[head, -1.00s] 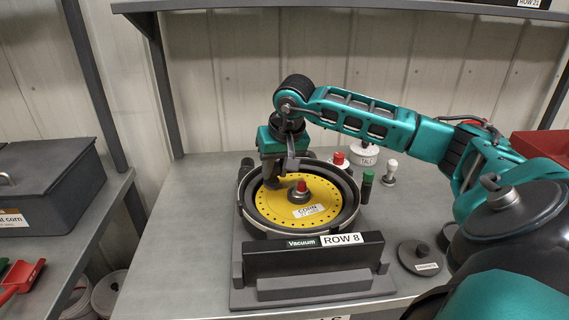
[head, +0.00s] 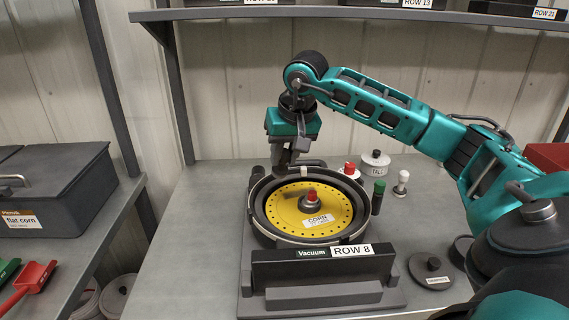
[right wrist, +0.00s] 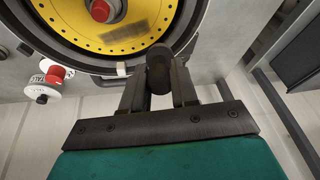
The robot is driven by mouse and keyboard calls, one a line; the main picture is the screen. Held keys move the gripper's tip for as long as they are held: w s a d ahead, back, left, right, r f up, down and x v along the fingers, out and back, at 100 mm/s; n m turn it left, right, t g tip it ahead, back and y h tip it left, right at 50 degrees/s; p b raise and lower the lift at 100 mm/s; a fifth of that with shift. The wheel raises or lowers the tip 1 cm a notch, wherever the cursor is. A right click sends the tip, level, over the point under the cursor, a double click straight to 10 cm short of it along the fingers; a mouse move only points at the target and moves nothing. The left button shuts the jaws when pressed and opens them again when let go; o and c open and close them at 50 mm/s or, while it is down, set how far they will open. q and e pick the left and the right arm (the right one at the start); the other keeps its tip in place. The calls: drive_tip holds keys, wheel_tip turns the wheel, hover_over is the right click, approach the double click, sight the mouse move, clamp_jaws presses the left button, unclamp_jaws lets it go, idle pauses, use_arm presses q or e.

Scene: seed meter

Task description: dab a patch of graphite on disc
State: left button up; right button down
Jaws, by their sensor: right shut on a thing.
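The yellow seed disc (head: 285,215) sits in the round dark housing of the seed meter, with a red-topped hub (head: 311,197) and a "CORN" label. My right gripper (head: 286,163) is at the far back rim of the meter, pointing down. In the right wrist view its fingers (right wrist: 160,92) are shut on a dark rounded dauber (right wrist: 160,68), whose end is near the disc's edge. A blurred grey patch (right wrist: 122,69) lies on the yellow disc (right wrist: 85,42) beside the dauber. Whether the dauber touches the disc is unclear. My left gripper is not in view.
A dark lid labelled graphite (head: 432,274) lies right of the meter. The "ROW 8" vacuum block (head: 320,265) is in front. A shelf hangs above.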

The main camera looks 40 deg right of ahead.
sight(285, 150)
drive_tip(key=shift+r, duration=0.25)
drive_tip(key=shift+r, duration=1.45)
